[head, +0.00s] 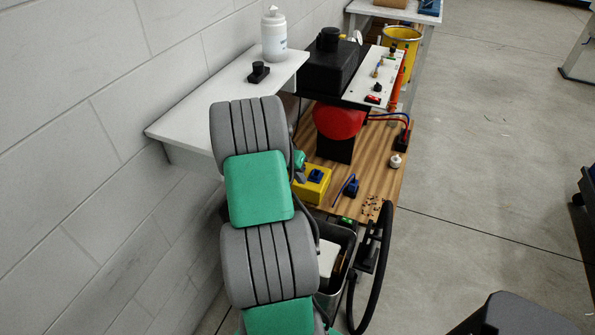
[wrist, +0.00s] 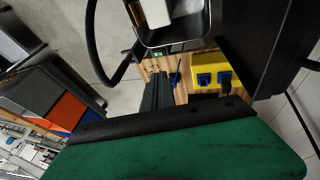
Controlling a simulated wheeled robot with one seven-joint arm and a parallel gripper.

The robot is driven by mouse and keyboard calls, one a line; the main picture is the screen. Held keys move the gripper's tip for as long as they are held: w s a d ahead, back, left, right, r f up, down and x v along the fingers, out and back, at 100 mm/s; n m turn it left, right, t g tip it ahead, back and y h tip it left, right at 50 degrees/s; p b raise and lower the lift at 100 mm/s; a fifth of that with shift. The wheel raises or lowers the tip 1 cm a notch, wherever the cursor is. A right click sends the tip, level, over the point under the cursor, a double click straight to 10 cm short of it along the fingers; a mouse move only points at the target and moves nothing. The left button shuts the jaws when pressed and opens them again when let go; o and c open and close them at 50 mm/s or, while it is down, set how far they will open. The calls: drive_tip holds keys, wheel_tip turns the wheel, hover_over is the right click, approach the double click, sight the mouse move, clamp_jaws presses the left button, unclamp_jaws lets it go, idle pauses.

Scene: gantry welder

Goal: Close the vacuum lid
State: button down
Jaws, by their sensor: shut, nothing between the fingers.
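I cannot tell for certain which part is the vacuum lid. In the head view a rounded red body (head: 340,119) sits on a black stand, below a bulky black box-like part (head: 332,68) with a knob on top. In the wrist view a large dark shape (wrist: 262,40) at the upper right may be part of the same unit. My gripper (wrist: 160,76) shows in the wrist view with its dark fingers together and nothing between them. It is over or near the wooden board. In the head view my arm hides the gripper.
The wooden board (head: 386,150) carries a yellow box (head: 312,183) with blue sockets. A grey open bin (head: 347,242) and a curved black tube (head: 384,255) are in front. A white shelf (head: 215,98) holds a white bottle (head: 273,38).

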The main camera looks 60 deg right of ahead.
drive_tip(key=s+d+f+p, duration=0.1)
drive_tip(key=s+d+f, duration=0.1)
drive_tip(key=s+f, duration=0.2)
drive_tip(key=shift+f+p, duration=0.4)
drive_tip(key=shift+f, duration=1.35)
drive_tip(key=shift+d+r, duration=0.1)
